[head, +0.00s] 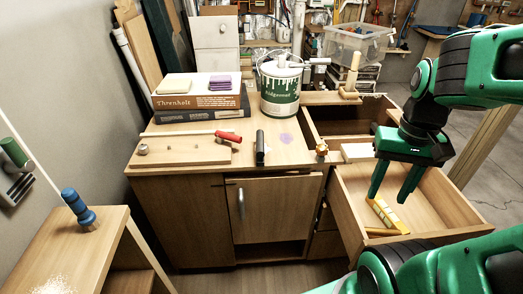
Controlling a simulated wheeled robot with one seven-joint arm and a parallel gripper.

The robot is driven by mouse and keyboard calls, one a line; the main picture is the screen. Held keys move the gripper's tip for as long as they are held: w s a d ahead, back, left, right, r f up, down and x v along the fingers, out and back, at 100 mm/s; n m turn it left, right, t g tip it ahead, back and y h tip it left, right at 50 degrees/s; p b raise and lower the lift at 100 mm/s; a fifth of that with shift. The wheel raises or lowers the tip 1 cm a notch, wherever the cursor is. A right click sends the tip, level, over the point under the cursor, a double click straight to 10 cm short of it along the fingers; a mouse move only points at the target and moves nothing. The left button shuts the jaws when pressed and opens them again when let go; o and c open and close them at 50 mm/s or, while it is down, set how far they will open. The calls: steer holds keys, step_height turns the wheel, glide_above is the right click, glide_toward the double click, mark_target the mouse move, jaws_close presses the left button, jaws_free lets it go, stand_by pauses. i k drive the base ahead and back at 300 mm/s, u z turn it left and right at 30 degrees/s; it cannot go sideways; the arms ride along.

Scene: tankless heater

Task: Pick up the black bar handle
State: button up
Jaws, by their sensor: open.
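A black bar-shaped object (260,147), which looks like the black bar handle, lies near the front edge of the wooden cabinet top (190,130). It points from back to front and nothing covers it. My gripper (388,198) is open and points down over the open drawer (440,212), to the right of the bar and well apart from it. A yellow level-like tool (386,214) is in the drawer just below and between the fingertips. I cannot tell if the fingers touch it. Nothing is visibly held.
A red-tipped tool (228,136) and a wooden board (180,153) lie left of the bar. A paint can (280,88) and stacked boxes (200,97) stand behind. A small orange-brown item (322,149) sits to the right, near another open drawer (342,118).

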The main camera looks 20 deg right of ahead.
mark_target(260, 146)
steer(key=u, duration=1.5)
steer(key=i, duration=0.8)
steer(key=z, duration=0.9)
